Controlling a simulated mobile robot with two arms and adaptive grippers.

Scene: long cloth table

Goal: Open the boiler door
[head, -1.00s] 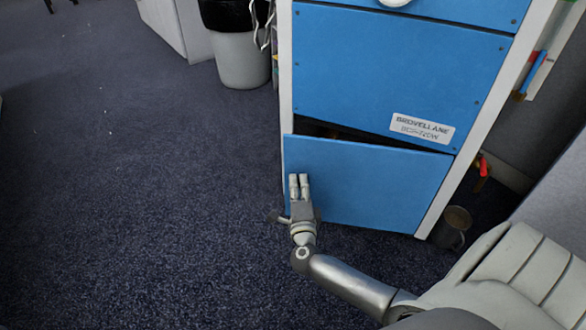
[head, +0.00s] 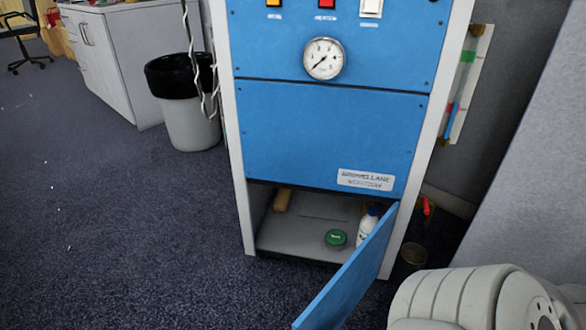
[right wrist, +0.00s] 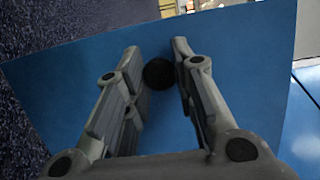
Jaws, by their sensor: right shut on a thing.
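The blue boiler cabinet (head: 325,135) stands upright in the head view. Its lower door (head: 350,270) is swung wide open to the right, seen almost edge-on. Inside the lower compartment are a green-lidded item (head: 335,238), a white bottle (head: 367,228) and a yellowish piece (head: 283,200). In the right wrist view the blue door panel (right wrist: 60,90) fills most of the picture. The head view does not show this gripper. My left gripper is in neither view.
A grey bin with a black liner (head: 182,105) stands left of the boiler. White drawers (head: 115,60) are behind it. A small dark cup (head: 412,254) stands on the floor right of the boiler, near a grey partition (head: 530,170).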

